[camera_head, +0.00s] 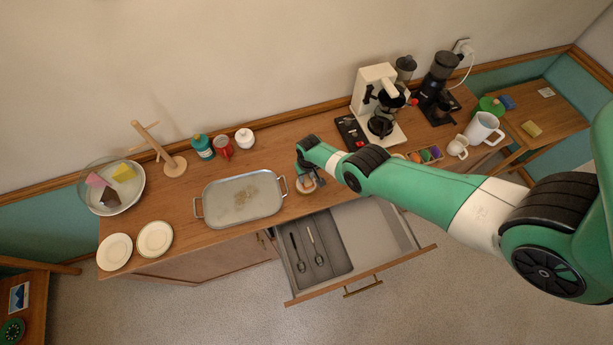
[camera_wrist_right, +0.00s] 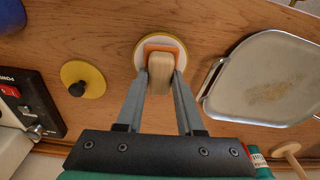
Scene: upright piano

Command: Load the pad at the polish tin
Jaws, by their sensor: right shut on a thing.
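My right gripper (camera_wrist_right: 160,76) is shut on the wooden handle of a pad (camera_wrist_right: 160,70); the pad has an orange edge. It is over an open round tin (camera_wrist_right: 138,50) with a yellow rim and pale contents, seen in the right wrist view. I cannot tell whether the pad touches the contents. A yellow disc with a black knob (camera_wrist_right: 92,75), like a lid, lies apart to the left of the tin. In the head view my right gripper (camera_head: 308,181) is at the counter's front, mostly hiding the tin. My left gripper is not in view.
A metal tray (camera_head: 250,211) with brownish stains stands just left of the gripper. A coffee machine (camera_head: 376,84) stands behind, to the right. An open drawer (camera_head: 365,226) with utensils juts out below. A red mug (camera_head: 223,148) and a teal container (camera_head: 202,147) stand behind the tray.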

